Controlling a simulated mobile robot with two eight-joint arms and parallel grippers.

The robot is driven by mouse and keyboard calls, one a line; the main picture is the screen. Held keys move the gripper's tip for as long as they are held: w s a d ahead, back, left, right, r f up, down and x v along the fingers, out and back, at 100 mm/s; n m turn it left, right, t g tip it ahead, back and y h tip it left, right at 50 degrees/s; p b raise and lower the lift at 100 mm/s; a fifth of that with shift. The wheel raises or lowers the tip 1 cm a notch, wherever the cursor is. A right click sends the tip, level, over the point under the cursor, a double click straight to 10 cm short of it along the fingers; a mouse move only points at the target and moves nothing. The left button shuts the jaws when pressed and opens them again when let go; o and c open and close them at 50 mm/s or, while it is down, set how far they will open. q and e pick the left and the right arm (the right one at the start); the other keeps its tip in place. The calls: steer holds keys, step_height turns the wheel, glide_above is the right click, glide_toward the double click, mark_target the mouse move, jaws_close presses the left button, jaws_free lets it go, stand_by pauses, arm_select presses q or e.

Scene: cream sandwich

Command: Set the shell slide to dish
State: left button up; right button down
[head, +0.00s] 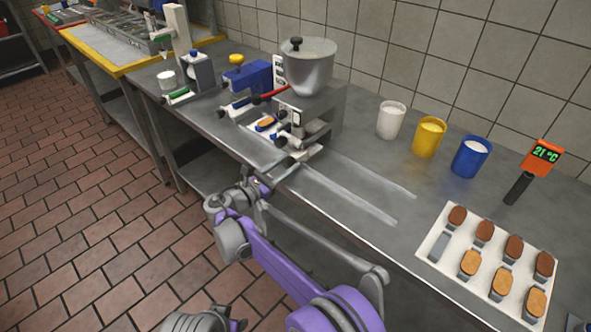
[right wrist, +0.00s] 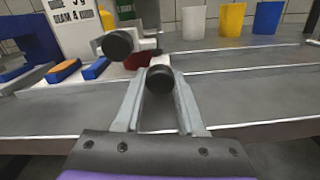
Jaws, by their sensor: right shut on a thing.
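My right gripper (head: 284,163) reaches the front of the cream machine (head: 318,110). In the right wrist view its fingers (right wrist: 159,88) are closed around a round black knob (right wrist: 160,78). I take this knob to be the end of a slide handle; the slide's body is mostly hidden. A second black knob (right wrist: 117,44) sits up and left of it, outside the fingers. A brown shell (head: 267,122) lies on a blue holder at the machine's left, and it also shows in the right wrist view (right wrist: 64,67). I cannot pick out the dish. My left gripper is not in view.
A steel bowl (head: 309,68) tops the machine. White (head: 391,120), yellow (head: 429,137) and blue (head: 471,157) cups stand to the right. A white tray (head: 433,217) holds several brown shells. The counter between machine and tray is clear. A blue device (head: 248,77) stands left.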

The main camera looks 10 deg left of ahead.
steer(key=shift+w+a+r, duration=0.1)
steer(key=shift+a, duration=0.1)
steer(key=c, duration=0.8)
jaws_free()
steer(key=o, duration=0.3)
steer(key=shift+w+a, duration=0.1)
steer(key=v, duration=1)
steer(key=shift+s+a, duration=0.2)
steer(key=shift+s, duration=0.2)
